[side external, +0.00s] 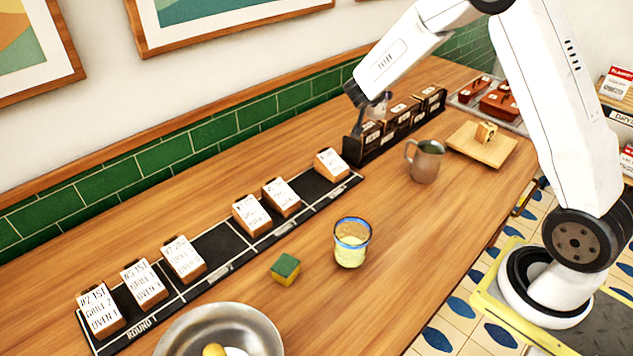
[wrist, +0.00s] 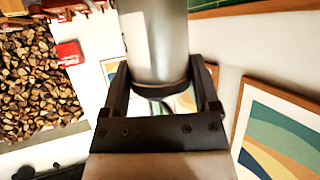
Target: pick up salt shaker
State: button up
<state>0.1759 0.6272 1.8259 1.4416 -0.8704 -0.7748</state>
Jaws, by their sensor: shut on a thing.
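My gripper (side external: 366,106) is at the near left end of the dark labelled rack (side external: 357,152), beside the wall. It is shut on a small greyish cylinder, which I take to be the salt shaker (side external: 381,101). In the wrist view the shaker (wrist: 156,45) is a large grey cylinder with a darker band at its end, between the two dark fingers of the gripper (wrist: 163,92). Part of the shaker is hidden by the fingers, and I cannot tell whether its base is clear of the rack.
A metal pitcher (side external: 426,162) and a wooden board (side external: 465,146) with a food piece stand right of the rack. A black strip (side external: 219,246) with ticket blocks lies left. A glass (side external: 351,252), sponge (side external: 286,269) and steel bowl (side external: 185,328) are nearer. The wooden counter between is clear.

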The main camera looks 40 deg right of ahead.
jog(key=shift+s+a+r, duration=0.15)
jog(key=shift+s+r, duration=0.05)
jog(key=shift+s, duration=0.2)
dwell(0.5)
